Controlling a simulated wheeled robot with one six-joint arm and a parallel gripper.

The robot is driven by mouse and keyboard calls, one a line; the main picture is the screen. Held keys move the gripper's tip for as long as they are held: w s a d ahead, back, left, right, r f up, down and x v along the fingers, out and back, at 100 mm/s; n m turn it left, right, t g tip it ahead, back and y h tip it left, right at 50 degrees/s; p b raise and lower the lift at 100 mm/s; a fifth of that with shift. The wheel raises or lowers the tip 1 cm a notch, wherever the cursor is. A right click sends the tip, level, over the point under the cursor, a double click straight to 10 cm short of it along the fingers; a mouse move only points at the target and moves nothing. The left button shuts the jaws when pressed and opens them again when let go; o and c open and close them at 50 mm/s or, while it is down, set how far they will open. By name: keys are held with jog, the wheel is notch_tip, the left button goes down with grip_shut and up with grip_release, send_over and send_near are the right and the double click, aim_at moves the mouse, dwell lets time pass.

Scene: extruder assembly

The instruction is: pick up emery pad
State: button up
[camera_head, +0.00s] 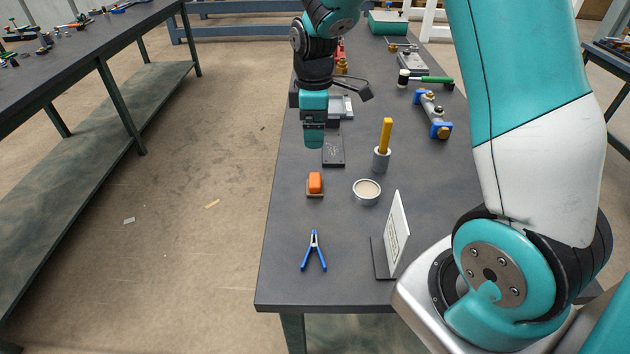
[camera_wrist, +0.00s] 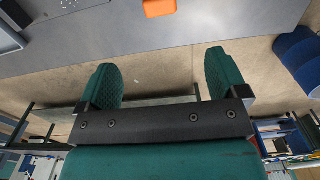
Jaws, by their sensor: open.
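The emery pad (camera_head: 315,183) looks like an orange block on a thin brown base, lying on the dark table near its left edge. It also shows in the wrist view (camera_wrist: 159,7), cut off by the top edge. My gripper (camera_head: 314,138) hangs above the table, farther back than the pad and apart from it. In the wrist view my gripper (camera_wrist: 164,78) has its two green fingers spread wide with nothing between them.
A grey cup of pale paste (camera_head: 367,191) stands right of the pad. Blue-handled pliers (camera_head: 314,252) and a white sign (camera_head: 396,232) are in front. A yellow-handled tool in a holder (camera_head: 384,145) and a dark plate (camera_head: 333,151) lie behind. The table (camera_head: 285,240) is bare left of the pliers.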

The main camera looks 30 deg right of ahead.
aim_at(315, 179)
notch_tip(315, 179, down, 11)
jog(key=shift+f+p, duration=0.2)
jog(key=shift+p, duration=0.7)
jog(key=shift+f+p, duration=0.9)
jog(key=shift+f, duration=1.65)
jog(key=c, duration=1)
